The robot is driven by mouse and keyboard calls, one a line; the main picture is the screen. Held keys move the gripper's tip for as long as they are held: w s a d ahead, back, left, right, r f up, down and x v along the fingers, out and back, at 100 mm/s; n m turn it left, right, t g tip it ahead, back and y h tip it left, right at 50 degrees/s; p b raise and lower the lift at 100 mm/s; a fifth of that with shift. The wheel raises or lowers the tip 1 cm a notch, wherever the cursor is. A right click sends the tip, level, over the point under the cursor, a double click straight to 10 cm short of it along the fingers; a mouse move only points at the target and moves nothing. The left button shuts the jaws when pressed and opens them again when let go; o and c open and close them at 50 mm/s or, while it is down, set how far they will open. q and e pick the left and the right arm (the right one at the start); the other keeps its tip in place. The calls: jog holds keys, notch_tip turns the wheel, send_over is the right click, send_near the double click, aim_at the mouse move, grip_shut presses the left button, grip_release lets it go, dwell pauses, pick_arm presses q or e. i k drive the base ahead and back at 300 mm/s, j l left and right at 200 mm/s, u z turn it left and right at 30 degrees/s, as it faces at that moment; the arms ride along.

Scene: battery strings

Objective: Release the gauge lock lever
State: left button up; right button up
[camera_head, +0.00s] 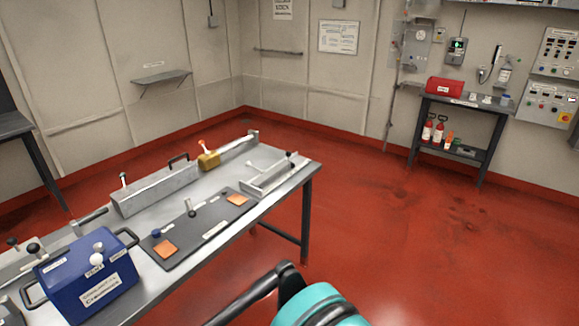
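Several small levers and knobs stand on the steel bench (150,292) at the left. I cannot tell which one is the gauge lock lever. A short upright lever (190,207) stands on a dark plate (205,230) with two orange pads. A grey fixture (270,181) at the bench's right end carries a black-knobbed lever (289,156). A long grey block (155,192) behind the plate has a lever (123,180) at its left. A yellow block (208,160) with a white-stemmed, orange-tipped lever sits farther back. Neither gripper is in view.
A blue box (88,288) with white knobs and side handles stands at the bench's near end. A dark side table (462,104) with a red bag (445,87) stands by the back right wall. Open red floor (400,235) lies right of the bench.

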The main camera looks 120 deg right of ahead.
aim_at(248, 164)
jog(key=k+j+z, duration=0.1)
jog(key=z, duration=3.8)
jog(key=i+z, duration=0.25)
jog(key=i, duration=0.4)
jog(key=i+j+z, duration=0.25)
jog(key=i, duration=0.35)
jog(key=i+j+z, duration=0.1)
jog(key=i, duration=0.4)
jog(key=i+j+z, duration=0.15)
jog(key=i, duration=0.4)
